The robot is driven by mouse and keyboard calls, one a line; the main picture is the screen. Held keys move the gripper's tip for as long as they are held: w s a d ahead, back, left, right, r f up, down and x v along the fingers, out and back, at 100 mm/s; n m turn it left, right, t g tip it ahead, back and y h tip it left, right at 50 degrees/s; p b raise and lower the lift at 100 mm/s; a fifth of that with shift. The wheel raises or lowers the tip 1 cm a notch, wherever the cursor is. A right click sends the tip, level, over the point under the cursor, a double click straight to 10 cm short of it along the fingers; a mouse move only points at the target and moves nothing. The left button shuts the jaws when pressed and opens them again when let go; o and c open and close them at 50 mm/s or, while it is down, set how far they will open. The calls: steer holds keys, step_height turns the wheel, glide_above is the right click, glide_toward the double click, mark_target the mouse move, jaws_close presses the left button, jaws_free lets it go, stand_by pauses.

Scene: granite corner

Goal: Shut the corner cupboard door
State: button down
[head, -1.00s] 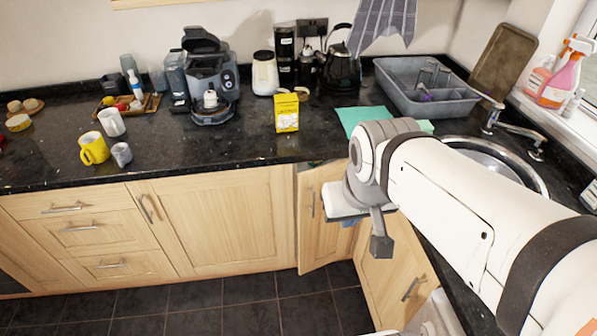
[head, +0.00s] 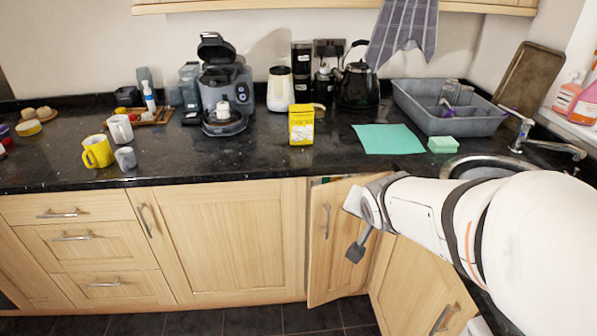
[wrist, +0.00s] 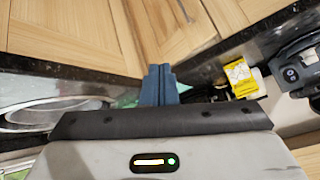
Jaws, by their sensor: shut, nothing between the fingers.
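The corner cupboard door (head: 339,246) is a pale wood panel with an upright metal handle near its left edge. It stands ajar in the head view, its left edge swung out from the cabinet front, with a narrow gap showing above its top edge. It also shows in the wrist view (wrist: 158,28). My gripper (wrist: 160,83) has its blue fingers shut together and empty, pointing toward the corner doors. I cannot tell whether the fingers touch the door.
The dark granite worktop (head: 255,160) overhangs the doors. On it are a yellow box (head: 301,126), a green mat (head: 388,139), a sponge (head: 442,145) and a grey basin (head: 450,122). The under-sink cupboard front (head: 415,285) adjoins at the right. The floor in front is clear.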

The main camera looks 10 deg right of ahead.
steer(key=w+d+f+m+t+y+b, duration=0.1)
steer(key=w+f+m+t+b, duration=0.1)
steer(key=w+f+b, duration=0.3)
steer(key=w+f+m+t+b, duration=0.1)
steer(key=w+f+m+b, duration=0.1)
steer(key=f+b, duration=0.35)
steer(key=m+t+y+b, duration=0.3)
steer(key=m+y+b, duration=0.15)
steer(key=b, duration=0.85)
glide_toward(315, 214)
steer(key=w+f, duration=0.2)
steer(key=w+a+f, duration=0.1)
steer(key=w, duration=0.1)
steer(key=shift+w+f, duration=0.4)
steer(key=shift+w+a+r+b, duration=0.15)
steer(key=shift+w+b, duration=0.15)
steer(key=shift+w, duration=0.3)
steer(key=shift+w+a+r+p, duration=0.15)
steer(key=shift+w+p, duration=0.3)
steer(key=shift+p, duration=0.15)
steer(key=w+p, duration=0.1)
steer(key=w+a+p, duration=0.1)
steer(key=w, duration=0.1)
steer(key=shift+w+p, duration=0.2)
steer(key=shift+p, duration=0.1)
steer(key=shift+w+a+f, duration=0.1)
steer(key=shift+w+f, duration=0.1)
steer(key=shift+w, duration=0.25)
